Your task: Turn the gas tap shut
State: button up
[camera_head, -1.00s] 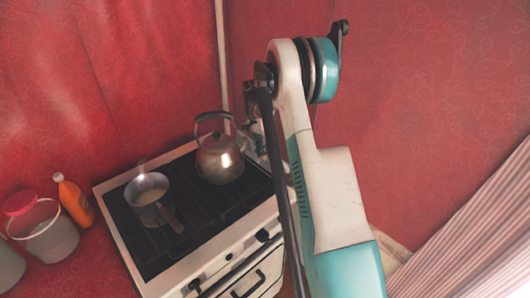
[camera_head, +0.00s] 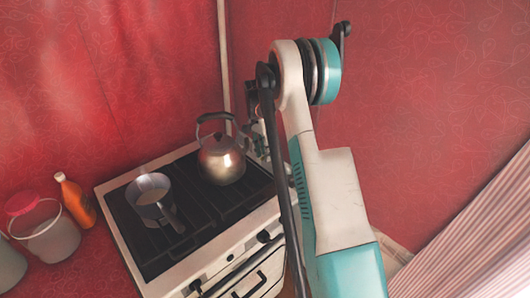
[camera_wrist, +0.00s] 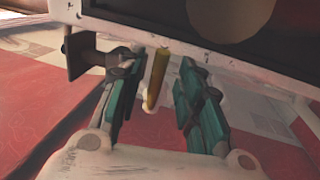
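In the wrist view a yellow lever (camera_wrist: 157,78), which looks like the gas tap's handle, stands in the gap between my gripper's fingers. My gripper (camera_wrist: 160,72) is open, with one teal finger on each side of the lever. The lever is closer to the left finger; I cannot tell whether they touch. In the head view the tap is not visible, and my arm hides most of the gripper beside the back right of the stove (camera_head: 145,257).
A kettle (camera_head: 222,160) stands on the stove's back right, close to my arm's end. An orange bottle (camera_head: 75,200) and a pink-rimmed tub (camera_head: 48,236) stand left of the stove. Red walls are close behind.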

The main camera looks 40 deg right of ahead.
notch_tip(320, 180, up, 12)
jog(key=w, duration=0.2)
jog(key=shift+f, duration=0.2)
jog(key=shift+w, duration=0.1)
jog(key=shift+a, duration=0.1)
